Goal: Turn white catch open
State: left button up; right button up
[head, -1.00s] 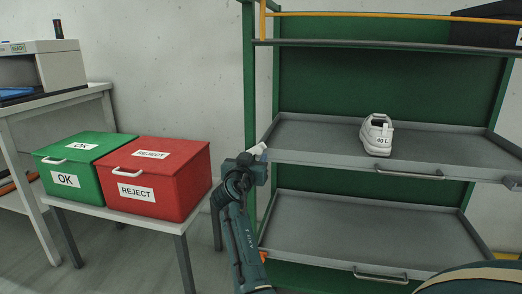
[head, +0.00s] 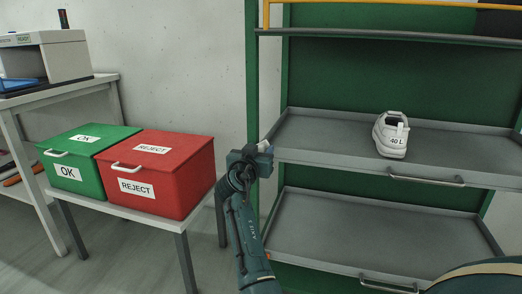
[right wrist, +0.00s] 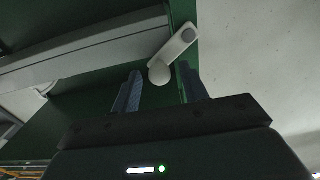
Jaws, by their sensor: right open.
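The white catch (right wrist: 175,50) is on the green rack post in the right wrist view. It is a short bar, slanting from upper right down to a round end at lower left. My right gripper (right wrist: 158,82) is open, its two fingers pointing at the catch. The round end shows between the fingertips; I cannot tell whether they touch it. In the head view my right gripper (head: 262,150) is at the left end of the middle shelf, beside the post. It hides most of the catch there. My left gripper is not in view.
A white shoe (head: 391,136) marked 40 L stands on the grey middle shelf (head: 330,141). The lower shelf (head: 380,225) is empty. A green OK box (head: 68,172) and a red REJECT box (head: 165,190) stand on a table to the left. The rack post (head: 252,90) is close by.

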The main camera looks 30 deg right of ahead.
jog(key=shift+c, duration=0.3)
grip_shut()
jog(key=shift+r, duration=0.1)
jog(key=w+n+p, duration=0.1)
jog(key=n, duration=0.2)
jog(key=a+r+n+p, duration=0.1)
jog(key=n, duration=0.2)
jog(key=w+a+r+n+p, duration=0.1)
jog(key=n, duration=0.2)
jog(key=shift+w+a+p, duration=0.1)
jog(key=shift+w+p, duration=0.25)
jog(key=shift+p, duration=0.05)
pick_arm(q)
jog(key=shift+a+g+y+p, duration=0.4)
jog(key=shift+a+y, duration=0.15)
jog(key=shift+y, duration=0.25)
pick_arm(e)
jog(key=shift+w+a+n, duration=0.25)
jog(key=shift+w+n, duration=0.05)
jog(key=shift+n, duration=0.8)
